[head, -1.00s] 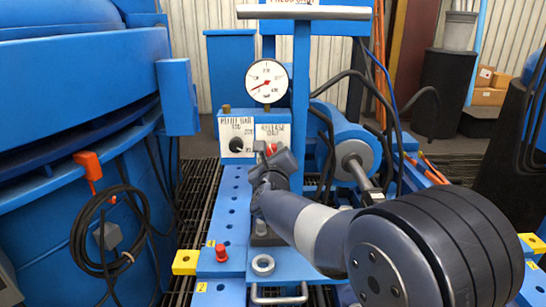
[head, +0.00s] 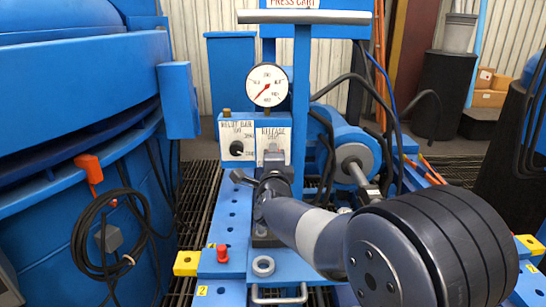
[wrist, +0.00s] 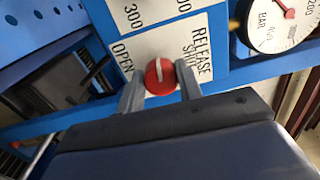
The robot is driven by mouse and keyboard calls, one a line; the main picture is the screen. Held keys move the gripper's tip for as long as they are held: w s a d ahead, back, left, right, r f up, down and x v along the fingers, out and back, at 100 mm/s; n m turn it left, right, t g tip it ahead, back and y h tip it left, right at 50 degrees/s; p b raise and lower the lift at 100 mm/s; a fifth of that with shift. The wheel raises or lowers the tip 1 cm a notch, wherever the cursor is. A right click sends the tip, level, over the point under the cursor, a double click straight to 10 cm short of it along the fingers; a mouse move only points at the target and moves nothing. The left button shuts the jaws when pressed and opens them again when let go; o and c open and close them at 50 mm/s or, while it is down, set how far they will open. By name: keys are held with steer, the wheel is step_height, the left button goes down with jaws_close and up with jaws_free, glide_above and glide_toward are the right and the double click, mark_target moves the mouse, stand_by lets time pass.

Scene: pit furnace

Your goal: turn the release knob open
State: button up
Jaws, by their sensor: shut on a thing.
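The red release knob (wrist: 160,76) shows in the wrist view on a white plate marked RELEASE, OPEN and SHUT. Its pale pointer line stands between the OPEN and SHUT words. My gripper (wrist: 160,88) has one finger on each side of the knob and is shut on it. In the head view my gripper (head: 272,160) is at the release plate (head: 273,133) and hides the knob.
A pressure gauge (head: 267,84) stands above the plates, its needle pointing lower left. A black relief knob (head: 237,148) is beside the release plate on the left. A blue upright post (head: 301,95) is close on the right. A red peg (head: 222,253) stands on the deck.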

steer(key=shift+n+p, duration=0.4)
steer(key=shift+n, duration=1.4)
steer(key=shift+f, duration=0.1)
steer(key=o, duration=1)
steer(key=shift+c, duration=0.2)
steer(key=shift+s, duration=0.15)
steer(key=s+p, duration=0.2)
steer(key=s, duration=0.8)
steer(key=shift+s+f, duration=0.15)
steer(key=shift+s, duration=0.15)
